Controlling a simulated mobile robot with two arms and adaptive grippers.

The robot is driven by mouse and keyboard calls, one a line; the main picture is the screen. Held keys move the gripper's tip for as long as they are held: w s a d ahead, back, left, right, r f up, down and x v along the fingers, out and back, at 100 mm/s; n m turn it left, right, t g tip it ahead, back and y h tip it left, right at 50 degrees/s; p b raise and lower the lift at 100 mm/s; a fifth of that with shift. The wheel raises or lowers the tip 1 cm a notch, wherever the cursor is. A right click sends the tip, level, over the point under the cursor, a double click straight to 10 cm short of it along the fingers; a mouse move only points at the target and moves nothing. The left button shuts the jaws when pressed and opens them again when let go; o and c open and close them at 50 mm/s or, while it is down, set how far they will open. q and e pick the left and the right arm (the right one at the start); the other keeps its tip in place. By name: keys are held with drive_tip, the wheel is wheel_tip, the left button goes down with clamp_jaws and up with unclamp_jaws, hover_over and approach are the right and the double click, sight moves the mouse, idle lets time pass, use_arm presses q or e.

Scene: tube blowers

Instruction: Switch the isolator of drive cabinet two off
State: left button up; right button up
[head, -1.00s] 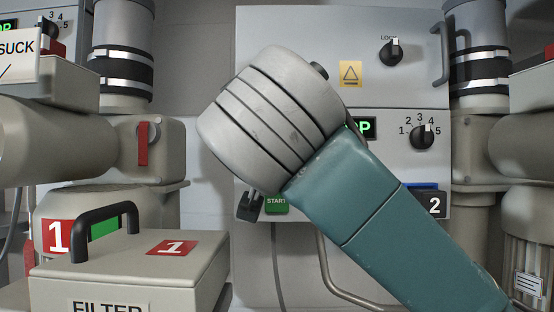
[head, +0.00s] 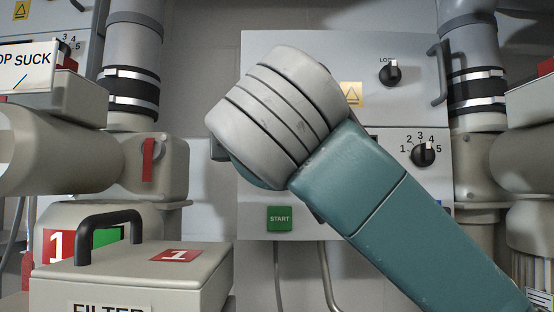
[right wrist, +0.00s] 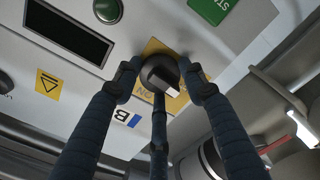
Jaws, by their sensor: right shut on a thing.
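Drive cabinet two (head: 350,55) is the pale grey cabinet in the middle of the head view. My right wrist covers its isolator there. In the right wrist view the isolator (right wrist: 158,70) is a dark rotary knob with a white mark, on a yellow plate (right wrist: 176,103). "ON" is partly readable beside it. The dark fingers of my right gripper (right wrist: 163,80) are around the knob and shut on it. In the head view that gripper is mostly hidden behind the wrist. My left gripper is in neither current view.
A green START button (head: 279,218) sits on the cabinet front. A LOCK switch (head: 390,72) and a numbered dial (head: 423,154) are at right. A filter box (head: 130,265) with a black handle stands at lower left. Thick pipes flank the cabinet.

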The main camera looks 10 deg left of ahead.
drive_tip(key=shift+w+f+n, duration=0.15)
drive_tip(key=shift+f+n, duration=0.3)
drive_tip(key=shift+n, duration=0.75)
drive_tip(key=shift+d, duration=0.1)
drive_tip(key=shift+r, duration=0.1)
drive_tip(key=o, duration=1.1)
drive_tip(key=shift+d, duration=0.1)
drive_tip(key=shift+o, duration=0.3)
drive_tip(key=shift+w+d+r, duration=0.1)
drive_tip(key=shift+d+r, duration=0.05)
drive_tip(key=shift+d, duration=0.15)
drive_tip(key=v, duration=1.2)
drive_tip(key=shift+a+r, duration=0.1)
